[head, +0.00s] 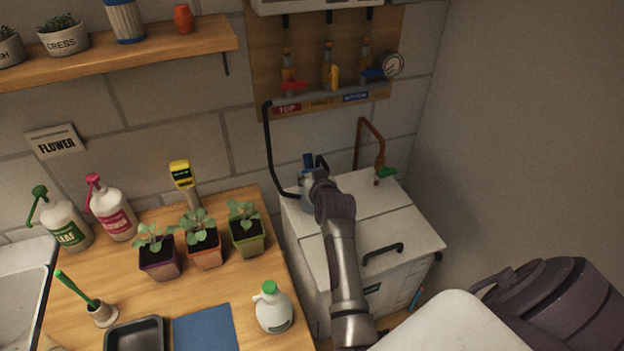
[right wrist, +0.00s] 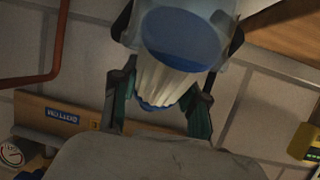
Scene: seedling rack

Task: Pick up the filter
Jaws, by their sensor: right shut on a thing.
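The filter (right wrist: 165,78) is white and pleated with blue ends, inside or behind a clear cup (right wrist: 222,75) in the right wrist view. My right gripper (right wrist: 160,115) is shut on it, one finger on each side; whether the pads press the pleats or the clear wall is hard to tell. In the head view my right gripper (head: 318,187) is over the white cabinet and hides most of what it holds. A similar white and blue cylinder (head: 125,20) stands on the shelf. My left gripper is not in view.
The white cabinet (head: 400,228) stands below a valve panel (head: 262,75), with a black hose (head: 268,145) and a copper pipe (head: 375,132) close by.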

